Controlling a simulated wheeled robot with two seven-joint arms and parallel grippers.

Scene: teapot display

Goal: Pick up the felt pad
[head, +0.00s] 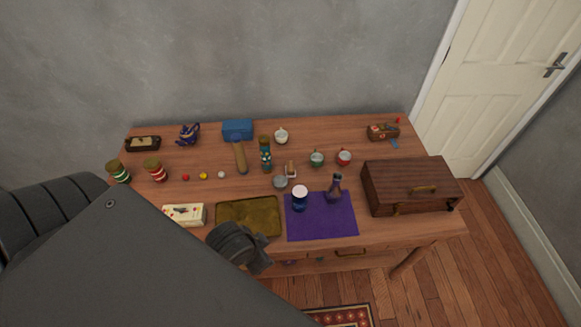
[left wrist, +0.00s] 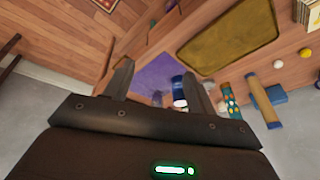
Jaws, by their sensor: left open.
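A flat purple cloth (head: 335,229) lies near the front of the wooden table and looks like the felt pad. A blue jar with a white top (head: 300,198) and a dark purple bottle (head: 335,189) stand on it. In the left wrist view the purple cloth (left wrist: 150,79) shows beyond and between the fingers of my left gripper (left wrist: 160,78), which is open and empty. The gripper is apart from the cloth. In the head view my left arm covers the lower left, and the fingertips cannot be made out. My right gripper is not in view.
A brownish-gold tray (head: 249,203) lies left of the cloth and a wooden chest (head: 410,187) stands to its right. Behind are cups (head: 316,159), a patterned cylinder (head: 265,154), a tan roll (head: 240,158) and a blue box (head: 237,130).

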